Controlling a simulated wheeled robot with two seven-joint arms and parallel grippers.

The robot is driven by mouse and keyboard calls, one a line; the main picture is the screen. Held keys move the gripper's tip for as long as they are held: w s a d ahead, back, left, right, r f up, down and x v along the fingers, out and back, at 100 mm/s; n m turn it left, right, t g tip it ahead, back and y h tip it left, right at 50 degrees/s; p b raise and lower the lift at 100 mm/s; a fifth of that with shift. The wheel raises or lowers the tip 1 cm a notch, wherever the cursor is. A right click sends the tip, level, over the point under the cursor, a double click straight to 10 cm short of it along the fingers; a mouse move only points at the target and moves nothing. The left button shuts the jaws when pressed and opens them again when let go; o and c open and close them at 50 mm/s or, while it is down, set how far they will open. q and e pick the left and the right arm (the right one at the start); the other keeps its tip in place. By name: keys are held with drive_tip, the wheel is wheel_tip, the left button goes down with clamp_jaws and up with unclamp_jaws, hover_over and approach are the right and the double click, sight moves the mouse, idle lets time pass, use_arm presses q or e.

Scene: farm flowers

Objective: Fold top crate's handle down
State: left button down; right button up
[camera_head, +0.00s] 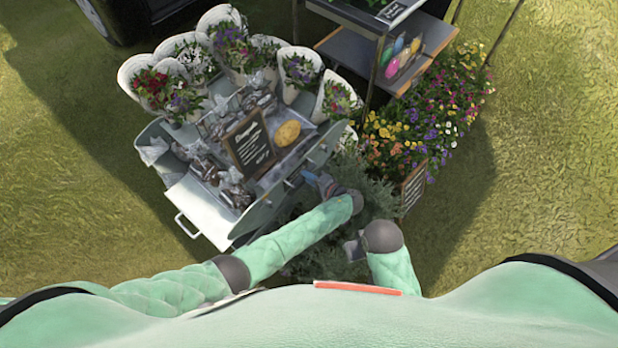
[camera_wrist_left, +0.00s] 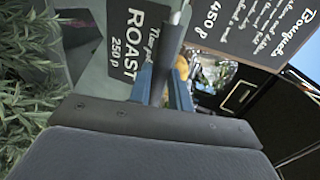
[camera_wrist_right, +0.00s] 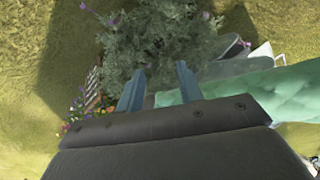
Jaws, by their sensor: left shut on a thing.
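The light grey top crate (camera_head: 205,212) stands left of centre in the head view, with bagged goods and a chalkboard sign in it. My left gripper (camera_head: 318,180) is at the crate's right side. In the left wrist view its blue fingers (camera_wrist_left: 168,88) are shut on a dark handle grip (camera_wrist_left: 163,55) with a light metal rod above it. My right gripper (camera_wrist_right: 157,88) is open and empty above a grey-green bush; in the head view it is low, right of the left forearm.
A grey-green bush (camera_head: 370,190) stands close to both grippers. Flower pots (camera_head: 300,68) line the crate's far side. A flower bed (camera_head: 430,120) and a shelf stand (camera_head: 345,45) are at the right. Open grass lies at the left.

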use_arm(q)
drive_tip(key=shift+w+a, duration=0.15)
drive_tip(key=shift+a, duration=0.05)
drive_tip(key=c, duration=1.3)
unclamp_jaws()
drive_tip(key=b+v, duration=0.1)
drive_tip(key=v, duration=0.7)
drive_tip(key=shift+b, duration=0.35)
use_arm(e)
wheel_tip(320, 180, up, 7)
drive_tip(key=s, duration=0.1)
drive_tip(key=shift+s+d, duration=0.15)
drive_tip(key=shift+s, duration=0.25)
drive_tip(key=shift+f, duration=0.15)
